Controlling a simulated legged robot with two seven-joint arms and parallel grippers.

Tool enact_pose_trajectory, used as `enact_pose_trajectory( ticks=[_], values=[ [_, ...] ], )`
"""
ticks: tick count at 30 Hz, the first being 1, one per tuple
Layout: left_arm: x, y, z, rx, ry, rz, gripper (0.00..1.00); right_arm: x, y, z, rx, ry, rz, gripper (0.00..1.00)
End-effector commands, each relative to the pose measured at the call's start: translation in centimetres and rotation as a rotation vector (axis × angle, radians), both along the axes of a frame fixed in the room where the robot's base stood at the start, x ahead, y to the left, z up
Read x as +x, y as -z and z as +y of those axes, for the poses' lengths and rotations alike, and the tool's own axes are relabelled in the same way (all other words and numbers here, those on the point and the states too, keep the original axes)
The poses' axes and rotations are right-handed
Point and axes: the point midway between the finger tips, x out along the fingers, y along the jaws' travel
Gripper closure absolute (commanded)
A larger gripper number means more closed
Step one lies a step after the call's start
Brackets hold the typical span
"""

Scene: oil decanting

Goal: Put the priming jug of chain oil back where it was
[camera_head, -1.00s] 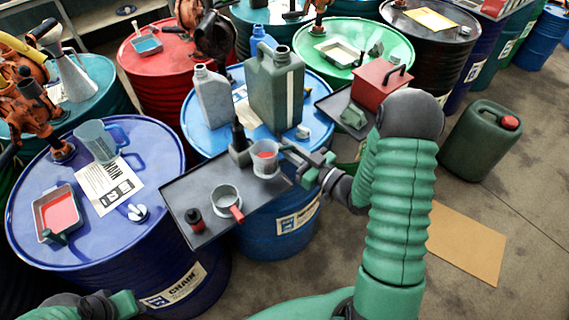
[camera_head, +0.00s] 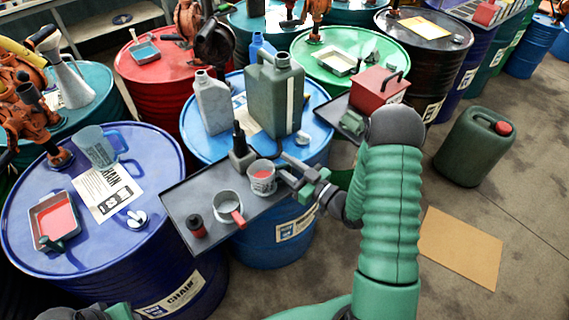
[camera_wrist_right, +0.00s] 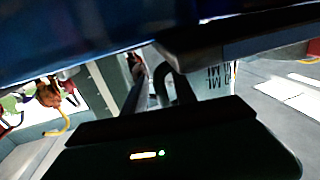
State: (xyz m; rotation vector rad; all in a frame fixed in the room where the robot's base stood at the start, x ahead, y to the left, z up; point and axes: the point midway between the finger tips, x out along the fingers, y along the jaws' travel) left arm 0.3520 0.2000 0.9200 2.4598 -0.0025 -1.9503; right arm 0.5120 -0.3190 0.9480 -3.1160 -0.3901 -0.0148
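The small clear priming jug (camera_head: 262,182), with red oil in it, is at the right part of the dark tray (camera_head: 187,175). It looks upright and low, at or just above the tray surface; contact is unclear. My right gripper (camera_head: 286,177) reaches in from the right and appears shut on the jug's handle side; the fingertips are small and partly hidden.
On the tray are a metal cup with a red handle (camera_head: 227,203), a red-and-black small bottle (camera_head: 196,222) and a grey block with a dark spout (camera_head: 241,155). A green canister (camera_head: 274,95) stands behind. The blue CHAIN drum (camera_head: 150,160) is at left.

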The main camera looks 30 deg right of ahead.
Motion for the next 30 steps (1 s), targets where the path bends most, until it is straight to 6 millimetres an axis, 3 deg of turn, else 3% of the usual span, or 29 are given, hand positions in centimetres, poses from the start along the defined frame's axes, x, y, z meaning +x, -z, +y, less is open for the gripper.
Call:
enact_pose_trajectory(
  ticks=[5,7,15,21,30],
  values=[
    [0.0,-0.6,0.0,0.000,0.000,0.000,0.64,0.0,-0.7,-0.1,0.000,0.001,0.000,0.66],
    [0.0,-0.2,0.0,0.000,0.000,0.000,0.64,-0.9,-0.2,-0.4,0.001,0.003,0.002,0.66],
    [0.0,0.8,0.0,0.000,0.000,0.000,0.64,-7.5,-0.1,-2.1,0.002,0.007,0.002,0.66],
    [0.0,1.1,0.0,0.000,0.000,0.000,0.64,-11.0,-0.1,-2.9,0.001,0.003,0.002,0.66],
    [0.0,1.1,0.0,0.000,0.000,0.000,0.64,-11.6,-0.2,-3.0,0.001,0.001,0.001,0.66]
  ],
)
